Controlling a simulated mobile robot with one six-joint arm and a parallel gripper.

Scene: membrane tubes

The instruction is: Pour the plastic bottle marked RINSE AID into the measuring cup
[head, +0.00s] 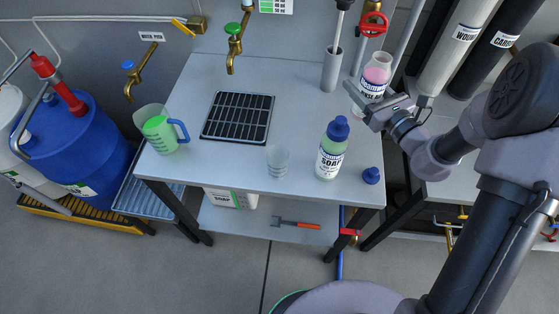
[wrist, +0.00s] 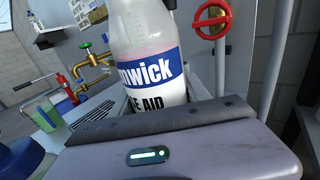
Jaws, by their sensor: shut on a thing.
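The RINSE AID bottle (head: 376,75) is clear plastic with pink contents and a blue-and-white label. It stands nearly upright at the back right of the bench; its top shows no blue cap. My gripper (head: 378,104) is shut on its lower part. The bottle fills the middle of the wrist view (wrist: 148,45), its top and base out of sight there. A small clear cup (head: 277,158) stands at the bench's front middle. A jug with a blue handle and green front (head: 160,133) stands at the left end, also in the wrist view (wrist: 43,113).
A SOAP bottle with blue cap (head: 331,150) stands between my gripper and the clear cup. A loose blue cap (head: 371,175) lies at the front right. A black drain grate (head: 238,117), brass tap (head: 234,48), grey upright tube (head: 331,70) and red valve wheel (head: 373,24) are nearby.

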